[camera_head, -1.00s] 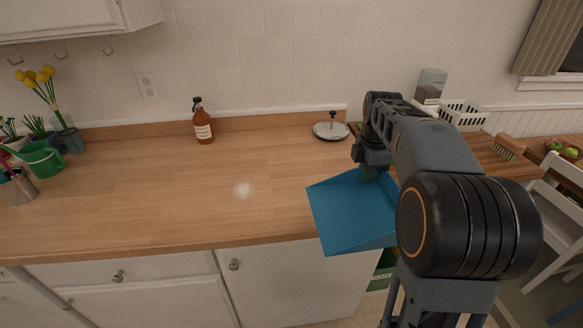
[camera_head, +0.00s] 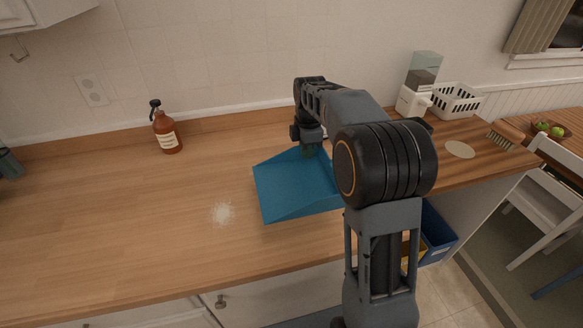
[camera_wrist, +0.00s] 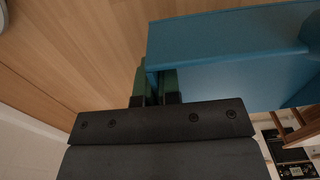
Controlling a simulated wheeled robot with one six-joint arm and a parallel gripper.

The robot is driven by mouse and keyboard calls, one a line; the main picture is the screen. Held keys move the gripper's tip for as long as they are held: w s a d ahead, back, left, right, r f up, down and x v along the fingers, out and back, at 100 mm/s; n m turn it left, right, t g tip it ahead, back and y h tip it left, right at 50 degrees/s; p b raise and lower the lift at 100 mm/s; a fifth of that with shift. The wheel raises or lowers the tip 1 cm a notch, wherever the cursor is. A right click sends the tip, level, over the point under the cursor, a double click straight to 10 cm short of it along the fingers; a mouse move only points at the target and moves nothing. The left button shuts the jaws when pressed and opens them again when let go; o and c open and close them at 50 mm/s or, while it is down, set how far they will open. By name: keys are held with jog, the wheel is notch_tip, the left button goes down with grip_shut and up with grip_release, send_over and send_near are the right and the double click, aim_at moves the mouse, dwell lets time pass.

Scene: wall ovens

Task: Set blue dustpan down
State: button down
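The blue dustpan (camera_head: 290,185) is over the wooden counter (camera_head: 130,215), right of the pale powdery patch, its open side toward the left and front. I cannot tell whether its underside touches the counter. My gripper (camera_head: 310,150) is at the dustpan's back edge, mostly hidden by my arm. In the wrist view, my gripper's green fingertips (camera_wrist: 155,90) are close together on a wall of the dustpan (camera_wrist: 225,55), with the wood surface beside it.
A pale patch (camera_head: 222,213) lies on the counter. A brown bottle (camera_head: 166,130) stands at the back left. A white basket (camera_head: 457,101), a dispenser (camera_head: 417,85) and a brush (camera_head: 503,137) are at the right.

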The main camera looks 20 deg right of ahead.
aim_at(293, 160)
jog(key=w+a+f, duration=0.1)
jog(key=a+f, duration=0.1)
jog(key=f, duration=0.1)
jog(key=w+a+f, duration=0.1)
jog(key=f, duration=0.1)
jog(key=shift+w+a+f, duration=0.1)
jog(key=shift+w+a, duration=0.05)
jog(key=shift+w, duration=0.15)
jog(key=shift+w+a+f, duration=0.1)
jog(key=shift+a+f, duration=0.05)
jog(key=shift+f, duration=1.6)
jog(key=shift+f, duration=0.15)
jog(key=c, duration=1.3)
grip_release()
